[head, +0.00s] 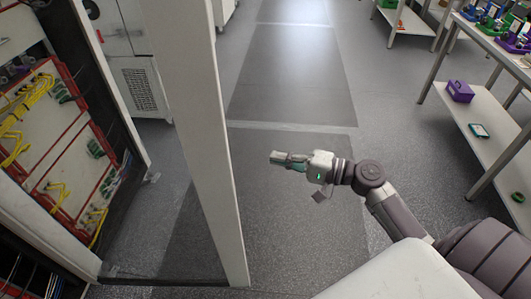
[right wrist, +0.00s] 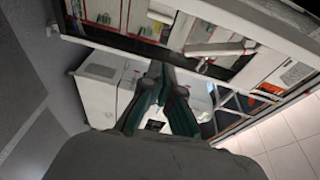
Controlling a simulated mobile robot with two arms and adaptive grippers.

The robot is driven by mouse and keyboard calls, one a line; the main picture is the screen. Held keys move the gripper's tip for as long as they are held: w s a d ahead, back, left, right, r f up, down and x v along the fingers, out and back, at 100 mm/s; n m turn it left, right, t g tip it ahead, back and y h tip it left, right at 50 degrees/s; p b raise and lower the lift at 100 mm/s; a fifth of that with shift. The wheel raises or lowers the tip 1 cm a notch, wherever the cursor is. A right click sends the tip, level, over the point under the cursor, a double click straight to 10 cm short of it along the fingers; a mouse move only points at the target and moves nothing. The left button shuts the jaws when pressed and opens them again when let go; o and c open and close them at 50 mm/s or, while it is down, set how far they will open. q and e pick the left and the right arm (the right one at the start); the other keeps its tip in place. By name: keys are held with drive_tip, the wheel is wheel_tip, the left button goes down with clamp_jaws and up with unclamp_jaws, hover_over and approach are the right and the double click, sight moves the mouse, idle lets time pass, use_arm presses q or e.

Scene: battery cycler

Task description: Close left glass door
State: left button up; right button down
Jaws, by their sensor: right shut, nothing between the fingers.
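The glass door (head: 205,150) stands open at left in the head view, a tall white frame post with a see-through pane beside it. Its dark bottom edge runs low over the floor toward the cabinet (head: 70,140). My right gripper (head: 275,157) is to the right of the post, apart from it in the picture, with its fingers pointing left toward it. The fingers are shut and empty. They also show in the right wrist view (right wrist: 165,72). My left gripper is not in view. I cannot tell whether this is the left door.
The cabinet holds red-edged panels with yellow cables. A white machine with a vent (head: 140,90) stands behind the pane. A table with a lower shelf (head: 480,130) stands at right, with a purple box (head: 460,91) on the shelf.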

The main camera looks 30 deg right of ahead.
drive_tip(key=w+a+r+p, duration=0.2)
drive_tip(key=w+a+p, duration=0.1)
drive_tip(key=a+p, duration=0.4)
drive_tip(key=shift+w+a+y, duration=0.15)
drive_tip(key=shift+a+y, duration=0.25)
drive_tip(key=shift+a, duration=0.75)
